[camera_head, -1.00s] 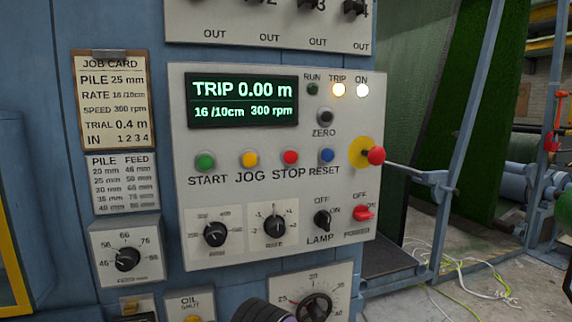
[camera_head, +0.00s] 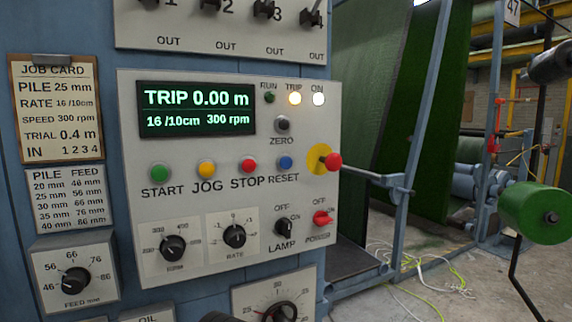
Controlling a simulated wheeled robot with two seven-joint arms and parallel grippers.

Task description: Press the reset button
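The blue reset button (camera_head: 285,162) sits on the light grey control panel (camera_head: 228,130), at the right end of a row, above the word RESET. It stands out from the panel, and nothing covers it. Left of it are the red stop button (camera_head: 249,165), the yellow jog button (camera_head: 207,169) and the green start button (camera_head: 160,173). The display (camera_head: 196,108) reads TRIP 0.00 m, 16 /10cm, 300 rpm. The RUN lamp (camera_head: 269,97) is dark. Neither gripper can be made out.
A red mushroom button (camera_head: 333,161) on a yellow base stands out right of reset. A dark ZERO button (camera_head: 282,124) is above. Knobs and the red power switch (camera_head: 321,218) are below. A blue frame post (camera_head: 418,130) and a green roll (camera_head: 540,212) stand right.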

